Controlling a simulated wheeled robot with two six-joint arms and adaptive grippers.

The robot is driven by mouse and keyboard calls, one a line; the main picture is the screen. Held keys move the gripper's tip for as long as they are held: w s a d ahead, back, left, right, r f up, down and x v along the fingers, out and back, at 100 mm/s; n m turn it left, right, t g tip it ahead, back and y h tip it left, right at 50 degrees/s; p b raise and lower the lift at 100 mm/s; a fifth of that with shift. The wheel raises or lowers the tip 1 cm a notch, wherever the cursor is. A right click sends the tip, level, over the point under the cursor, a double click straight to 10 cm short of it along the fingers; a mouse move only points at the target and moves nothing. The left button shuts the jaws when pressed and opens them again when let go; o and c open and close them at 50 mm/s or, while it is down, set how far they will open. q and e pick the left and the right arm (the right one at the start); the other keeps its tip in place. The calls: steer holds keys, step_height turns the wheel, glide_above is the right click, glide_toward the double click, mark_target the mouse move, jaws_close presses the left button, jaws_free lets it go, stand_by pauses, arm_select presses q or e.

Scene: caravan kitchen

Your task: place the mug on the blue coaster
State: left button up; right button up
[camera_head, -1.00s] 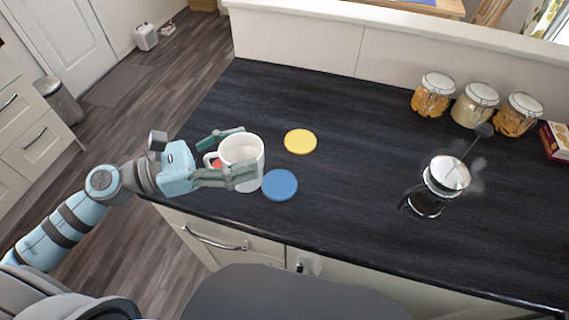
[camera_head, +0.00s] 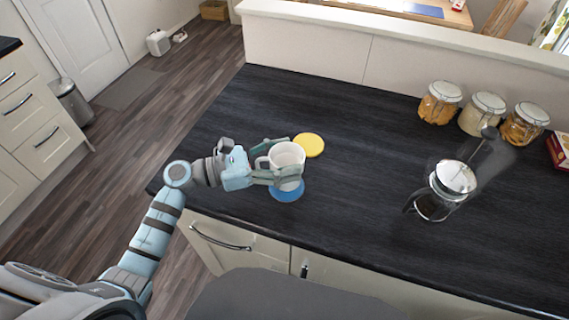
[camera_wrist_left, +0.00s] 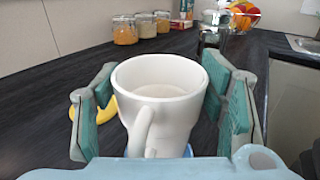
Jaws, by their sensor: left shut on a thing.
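The white mug (camera_head: 288,154) is upright between the fingers of my left gripper (camera_head: 284,160), which is shut on it. In the left wrist view the mug (camera_wrist_left: 162,95) stands between the green finger pads, its handle facing the camera. The blue coaster (camera_head: 287,195) lies on the dark counter directly below the mug, partly hidden by the mug and a finger. A sliver of blue also shows under the mug in the left wrist view. I cannot tell whether the mug's base touches the coaster. My right gripper is not in view.
A yellow coaster (camera_head: 309,145) lies just behind the mug. A French press (camera_head: 440,192) stands to the right on the counter (camera_head: 360,215). Several lidded jars (camera_head: 482,114) stand at the back right. The counter between mug and press is clear.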

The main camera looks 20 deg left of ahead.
arm_select(q)
steer(key=shift+f, duration=1.05)
steer(key=o, duration=0.9)
steer(key=shift+f+b, duration=0.1)
steer(key=shift+b, duration=0.2)
steer(key=o, duration=0.5)
steer(key=shift+r, duration=0.25)
steer(key=b+v, duration=0.2)
steer(key=v, duration=1)
steer(key=shift+a, duration=0.1)
